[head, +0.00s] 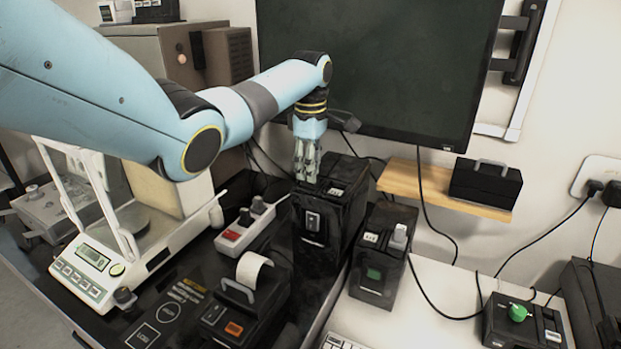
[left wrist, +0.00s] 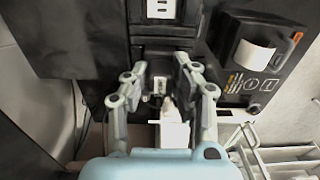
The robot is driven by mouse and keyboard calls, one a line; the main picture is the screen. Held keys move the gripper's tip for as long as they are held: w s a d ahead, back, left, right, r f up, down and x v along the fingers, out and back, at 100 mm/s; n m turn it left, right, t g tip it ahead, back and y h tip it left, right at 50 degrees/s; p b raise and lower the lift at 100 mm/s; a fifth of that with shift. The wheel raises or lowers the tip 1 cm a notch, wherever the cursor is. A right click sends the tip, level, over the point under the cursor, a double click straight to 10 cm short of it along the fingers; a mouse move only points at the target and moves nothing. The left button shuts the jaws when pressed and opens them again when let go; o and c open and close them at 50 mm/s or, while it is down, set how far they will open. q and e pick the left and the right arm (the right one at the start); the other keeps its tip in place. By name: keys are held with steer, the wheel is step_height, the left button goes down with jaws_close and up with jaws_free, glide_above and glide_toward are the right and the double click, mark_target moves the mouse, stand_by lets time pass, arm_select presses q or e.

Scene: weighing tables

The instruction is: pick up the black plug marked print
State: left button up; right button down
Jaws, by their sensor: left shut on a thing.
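My left gripper (head: 307,176) points down behind the tall black box (head: 328,215) in the head view. In the left wrist view its two fingers (left wrist: 162,75) are closed around a small dark thing with a white label (left wrist: 160,86), which appears to be the black plug. The label's lettering is too small to read. In the head view the fingers and the box hide the held thing. A white piece (left wrist: 174,131) lies below it in the left wrist view. My right gripper is not in view.
A white power strip (head: 243,229) with a red switch lies left of the tall box. A black printer (head: 242,300) with paper stands in front. A balance (head: 95,258) is at left.

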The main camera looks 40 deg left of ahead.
arm_select(q)
jaws_close()
steer(key=shift+r, duration=0.1)
